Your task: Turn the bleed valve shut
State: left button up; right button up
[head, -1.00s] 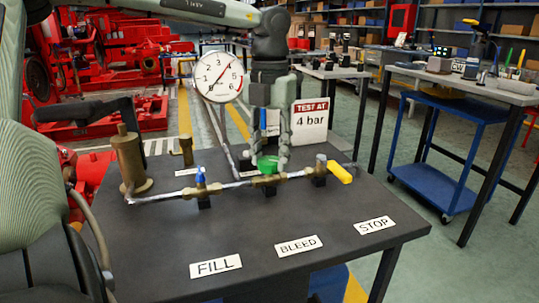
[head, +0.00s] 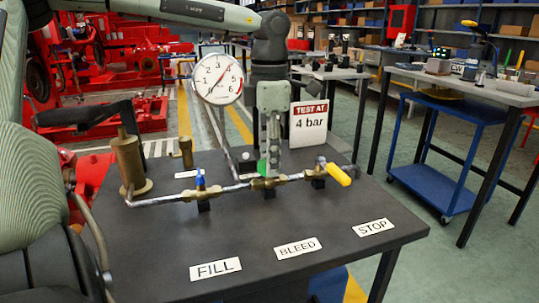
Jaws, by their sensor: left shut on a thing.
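The bleed valve (head: 268,183) is the middle brass valve on the pipe along the bench, behind the BLEED label (head: 298,247). Its green handle (head: 262,168) is mostly hidden by my left gripper (head: 270,172). That gripper points straight down from above and is shut on the green handle, seen nearly edge-on. The blue-handled fill valve (head: 200,181) is to its left, and the yellow-handled stop valve (head: 340,175) is to its right. My right gripper is not in view.
The round pressure gauge (head: 218,79) stands just left of my left gripper. A TEST AT 4 bar sign (head: 309,123) stands behind it to the right. A brass pump cylinder (head: 128,160) with a black lever is at the left. The bench front (head: 330,270) is bare apart from labels.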

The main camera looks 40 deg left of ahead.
pick_arm(q)
jog(key=shift+m, duration=0.7)
jog(key=shift+s, duration=0.1)
jog(key=o, duration=1.2)
jog(key=shift+c, duration=0.2)
notch_tip(320, 180, up, 12)
